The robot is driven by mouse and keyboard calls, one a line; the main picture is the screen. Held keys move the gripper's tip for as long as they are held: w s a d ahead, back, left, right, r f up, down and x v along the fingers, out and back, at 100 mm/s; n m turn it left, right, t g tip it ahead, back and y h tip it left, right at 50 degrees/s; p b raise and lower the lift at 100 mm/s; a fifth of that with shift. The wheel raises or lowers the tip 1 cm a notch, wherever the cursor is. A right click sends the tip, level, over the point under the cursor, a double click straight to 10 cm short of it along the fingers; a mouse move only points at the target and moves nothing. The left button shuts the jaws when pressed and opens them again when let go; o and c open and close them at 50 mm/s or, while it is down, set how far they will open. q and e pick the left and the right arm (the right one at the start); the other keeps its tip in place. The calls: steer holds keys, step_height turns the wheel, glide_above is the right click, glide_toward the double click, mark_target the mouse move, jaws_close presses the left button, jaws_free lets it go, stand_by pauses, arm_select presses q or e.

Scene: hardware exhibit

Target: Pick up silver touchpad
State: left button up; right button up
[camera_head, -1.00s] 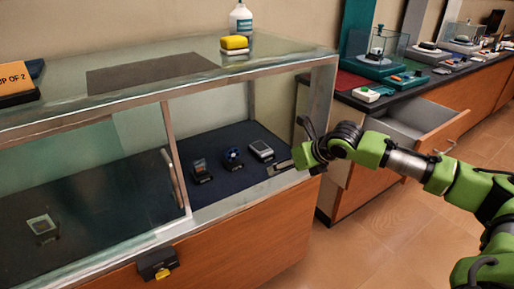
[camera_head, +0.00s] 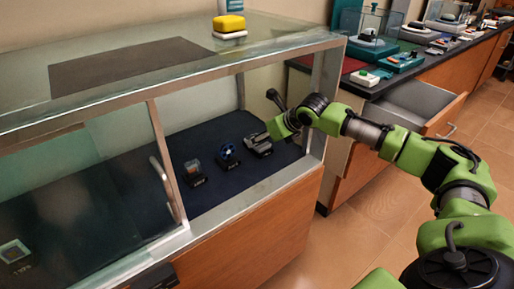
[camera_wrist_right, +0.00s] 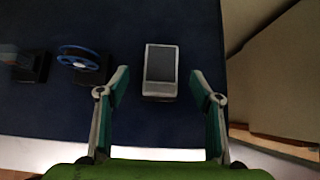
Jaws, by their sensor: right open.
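The silver touchpad (camera_wrist_right: 161,72), a small silver-framed block with a dark grey face, stands on the dark blue floor of the glass display case. In the head view the touchpad (camera_head: 259,148) is partly covered by my right gripper (camera_head: 262,138), which reaches into the case. In the right wrist view my right gripper (camera_wrist_right: 160,88) is open, with one finger on each side of the touchpad's near end. Clear gaps show between the fingers and the touchpad, and nothing is held. My left gripper is not in view.
A blue ring-shaped exhibit (camera_head: 228,155) and a small clear-and-red exhibit (camera_head: 194,172) stand left of the touchpad. The case's metal frame post (camera_head: 323,95) is close to my right arm. A sliding glass pane with a handle (camera_head: 161,180) covers the left side. An open drawer (camera_head: 415,105) is at right.

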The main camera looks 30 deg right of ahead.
steer(key=shift+w+f, duration=0.3)
steer(key=shift+f, duration=0.1)
steer(key=shift+w+f+b, duration=0.35)
steer(key=shift+f+b, duration=0.05)
steer(key=shift+f, duration=0.05)
steer(key=b+x, duration=0.1)
steer(key=x, duration=0.2)
steer(key=shift+w+f, duration=0.2)
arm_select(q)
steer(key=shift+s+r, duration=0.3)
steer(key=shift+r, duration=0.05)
arm_select(e)
steer(key=c, duration=1.3)
